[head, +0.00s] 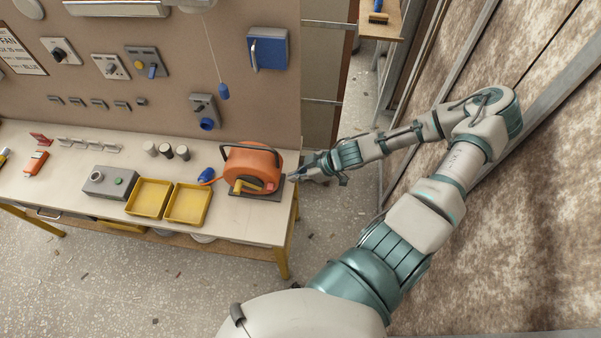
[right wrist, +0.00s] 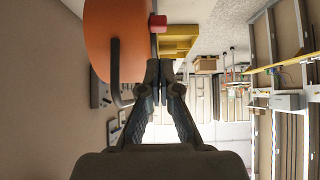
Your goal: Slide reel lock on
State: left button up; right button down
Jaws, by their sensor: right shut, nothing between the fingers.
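The orange cable reel (head: 254,163) stands on a dark base at the right end of the workbench. A small red block (head: 270,187), perhaps the reel lock, sits on its front face beside a yellow crank handle (head: 244,186). My right gripper (head: 294,178) is shut and empty, just right of the reel at the bench edge. In the right wrist view the shut fingertips (right wrist: 159,68) are close to the reel's orange side (right wrist: 108,35), with the red block (right wrist: 158,22) above them. Whether they touch the reel cannot be told. My left gripper is not in view.
Two yellow trays (head: 187,204) and a grey button box (head: 109,182) stand left of the reel on the workbench (head: 236,226). A blue plug (head: 206,175) lies beside the reel.

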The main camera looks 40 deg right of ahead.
jog(key=shift+v, duration=1.05)
jog(key=shift+a, duration=0.1)
